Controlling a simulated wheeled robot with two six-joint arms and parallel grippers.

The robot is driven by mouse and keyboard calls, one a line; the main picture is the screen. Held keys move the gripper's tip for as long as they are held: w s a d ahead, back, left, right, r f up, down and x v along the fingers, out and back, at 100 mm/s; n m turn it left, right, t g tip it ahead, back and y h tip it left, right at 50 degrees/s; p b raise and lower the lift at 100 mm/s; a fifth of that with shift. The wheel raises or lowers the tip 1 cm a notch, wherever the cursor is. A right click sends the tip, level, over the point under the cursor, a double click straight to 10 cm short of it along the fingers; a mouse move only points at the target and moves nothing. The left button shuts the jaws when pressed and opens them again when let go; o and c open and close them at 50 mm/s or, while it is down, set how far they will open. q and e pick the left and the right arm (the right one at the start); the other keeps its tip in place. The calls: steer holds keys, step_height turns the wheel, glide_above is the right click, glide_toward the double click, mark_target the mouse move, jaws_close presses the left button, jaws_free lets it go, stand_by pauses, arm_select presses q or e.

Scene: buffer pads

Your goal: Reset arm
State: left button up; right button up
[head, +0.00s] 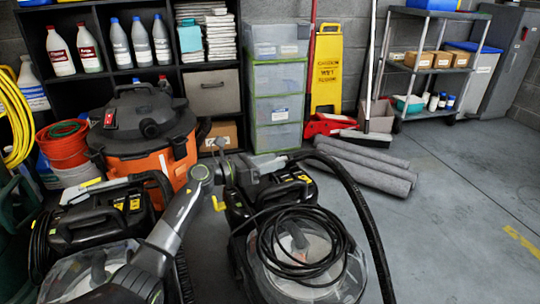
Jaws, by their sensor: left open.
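My left arm comes in from the lower left, light grey, and bends at a pale wrist joint. My left gripper (242,172) is at its end, near the middle of the view, in front of the dark machine with a coiled cable. It is open, and I see nothing held in it. Its fingertips are hard to make out against the dark parts behind. My right gripper is not in view.
A black machine with a clear cover and coiled cable (300,245) stands close in front; another (95,215) stands left. Behind are an orange vacuum (150,165), black shelves (100,75), drawers (277,95), a yellow sign (326,70) and grey rolls (365,165). The right floor is clear.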

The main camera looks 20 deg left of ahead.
arm_select(q)
steer(key=shift+r, duration=0.25)
